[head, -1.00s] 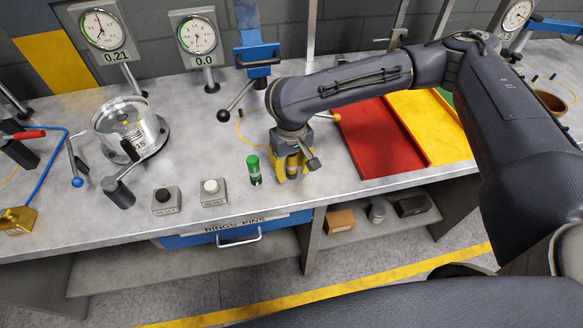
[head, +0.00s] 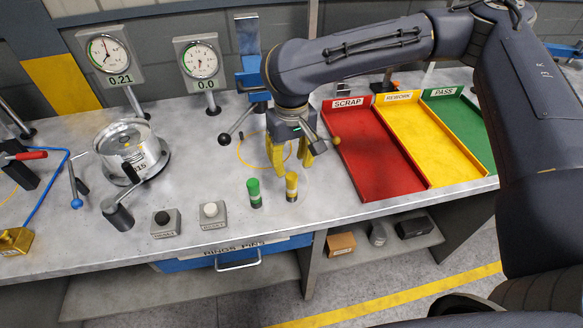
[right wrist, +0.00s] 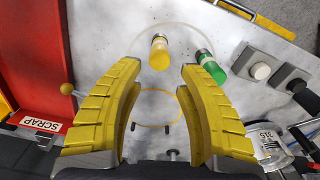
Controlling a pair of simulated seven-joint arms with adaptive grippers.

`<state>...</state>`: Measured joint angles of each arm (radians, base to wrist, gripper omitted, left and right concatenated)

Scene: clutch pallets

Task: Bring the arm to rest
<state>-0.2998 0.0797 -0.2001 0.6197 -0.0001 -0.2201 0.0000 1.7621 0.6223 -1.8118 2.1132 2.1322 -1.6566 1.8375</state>
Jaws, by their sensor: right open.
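My right gripper (head: 290,158) has yellow fingers and hangs above the bench, behind the yellow-capped pin in the head view. In the right wrist view its two fingers (right wrist: 160,75) are spread apart with nothing between them. The yellow-capped pin (head: 291,186) stands upright on the bench, apart from the fingers; it also shows in the right wrist view (right wrist: 159,54). A green-capped pin (head: 254,192) stands upright just left of it, and shows in the right wrist view (right wrist: 211,68). My left gripper is not in view.
Red (head: 372,160), yellow (head: 430,150) and green (head: 466,128) trays lie right of the gripper, labelled scrap, rework and pass. A blue clamp stand (head: 250,72) is behind it. A round metal fixture (head: 131,148) and two button boxes (head: 165,223) are to the left.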

